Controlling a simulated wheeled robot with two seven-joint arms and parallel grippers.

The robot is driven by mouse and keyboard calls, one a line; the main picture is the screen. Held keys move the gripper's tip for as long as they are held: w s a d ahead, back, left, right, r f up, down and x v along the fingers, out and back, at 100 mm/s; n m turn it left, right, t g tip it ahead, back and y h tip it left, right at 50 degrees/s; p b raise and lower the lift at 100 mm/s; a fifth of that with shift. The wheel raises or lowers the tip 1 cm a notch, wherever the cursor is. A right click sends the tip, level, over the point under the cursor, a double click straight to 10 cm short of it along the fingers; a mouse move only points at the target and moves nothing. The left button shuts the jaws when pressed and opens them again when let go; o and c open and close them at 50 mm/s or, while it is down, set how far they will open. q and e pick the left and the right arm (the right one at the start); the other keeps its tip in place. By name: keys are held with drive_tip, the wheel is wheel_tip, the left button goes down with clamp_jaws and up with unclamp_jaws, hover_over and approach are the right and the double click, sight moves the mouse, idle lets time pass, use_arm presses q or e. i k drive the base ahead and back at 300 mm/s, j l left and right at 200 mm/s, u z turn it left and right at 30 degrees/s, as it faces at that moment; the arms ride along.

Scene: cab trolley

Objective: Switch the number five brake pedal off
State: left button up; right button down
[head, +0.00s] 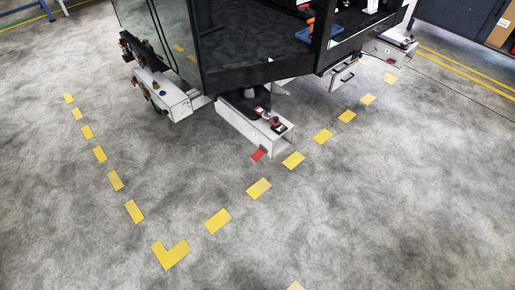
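A white box-shaped foot (247,128) of the trolley sticks out toward me, with a dark round part on top. Small red and dark fittings (268,118) sit on its upper side near the front end. A flat red piece (259,154) shows at the floor beside the foot's front end. Any of these could be a brake pedal, but no number is readable and I cannot tell on from off. Another white foot with dark fittings (160,92) is at the left, and one (391,48) is at the back right. Neither gripper is in view.
The trolley's dark cab (250,65) stands above the feet, with a blue item (306,33) inside. Yellow dashed tape (259,188) marks the floor around it, with a corner piece (170,254) in front. The grey floor in front is open. A dark cabinet (470,20) stands back right.

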sight(258, 154)
drive_tip(key=k+j, duration=0.25)
drive_tip(key=i+j+z, duration=0.1)
drive_tip(key=i, duration=0.4)
drive_tip(key=i+j+z, duration=0.1)
drive_tip(key=i+j, duration=0.2)
drive_tip(key=i, duration=0.2)
drive_tip(key=i+j+z, duration=0.1)
drive_tip(key=i+j, duration=0.15)
drive_tip(key=i, duration=0.2)
